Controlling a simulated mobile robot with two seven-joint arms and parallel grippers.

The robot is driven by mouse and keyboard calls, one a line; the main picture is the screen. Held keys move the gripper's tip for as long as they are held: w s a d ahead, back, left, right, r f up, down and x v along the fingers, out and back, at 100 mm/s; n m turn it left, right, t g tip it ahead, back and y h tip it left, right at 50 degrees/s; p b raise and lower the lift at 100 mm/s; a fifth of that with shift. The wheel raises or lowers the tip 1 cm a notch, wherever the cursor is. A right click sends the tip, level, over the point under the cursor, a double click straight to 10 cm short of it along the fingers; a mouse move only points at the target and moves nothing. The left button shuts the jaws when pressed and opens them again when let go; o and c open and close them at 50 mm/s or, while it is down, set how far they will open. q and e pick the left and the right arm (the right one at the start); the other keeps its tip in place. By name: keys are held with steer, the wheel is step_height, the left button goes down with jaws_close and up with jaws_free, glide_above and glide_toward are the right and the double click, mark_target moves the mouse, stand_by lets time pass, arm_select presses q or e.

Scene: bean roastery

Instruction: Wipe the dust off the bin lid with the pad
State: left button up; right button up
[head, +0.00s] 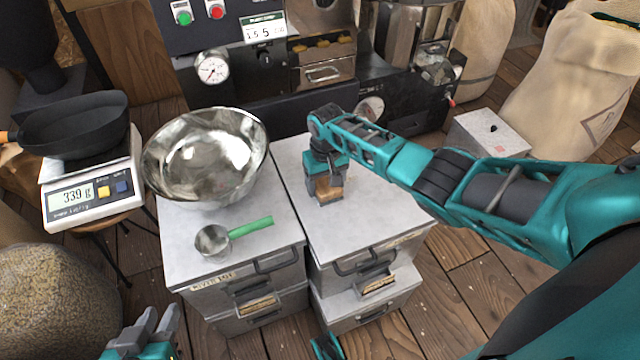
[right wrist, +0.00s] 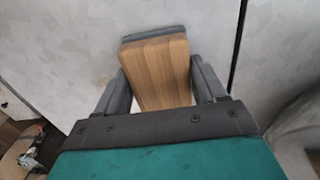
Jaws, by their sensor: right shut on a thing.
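My right gripper (head: 326,190) is shut on the pad, a wooden block with a grey underside. The pad (head: 330,186) is held low over the left part of the right bin lid (head: 385,215). In the right wrist view the block (right wrist: 155,75) sits between both fingers, its grey edge (right wrist: 152,34) at or just above the lid; contact is not certain. The lid (right wrist: 80,60) looks pale grey with faint mottled patches, which may be dust. My left gripper (head: 150,328) is at the lower left edge, fingers apart and empty, away from the bins.
The left bin lid (head: 185,250) carries a steel bowl (head: 206,155) and a green-handled scoop (head: 232,236). A scale (head: 95,190) with a black pan stands left. A roaster (head: 300,75) is behind. A small metal box (head: 488,130) and sacks stand right.

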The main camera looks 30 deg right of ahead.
mark_target(370, 177)
steer(key=shift+d+r, duration=0.1)
steer(key=shift+d, duration=0.85)
steer(key=shift+s+d, duration=0.15)
steer(key=shift+d, duration=1.25)
steer(key=shift+s+d, duration=0.1)
steer(key=shift+d, duration=2.05)
steer(key=shift+s+d+b, duration=0.15)
steer(key=shift+d+b, duration=0.3)
steer(key=shift+d, duration=1.3)
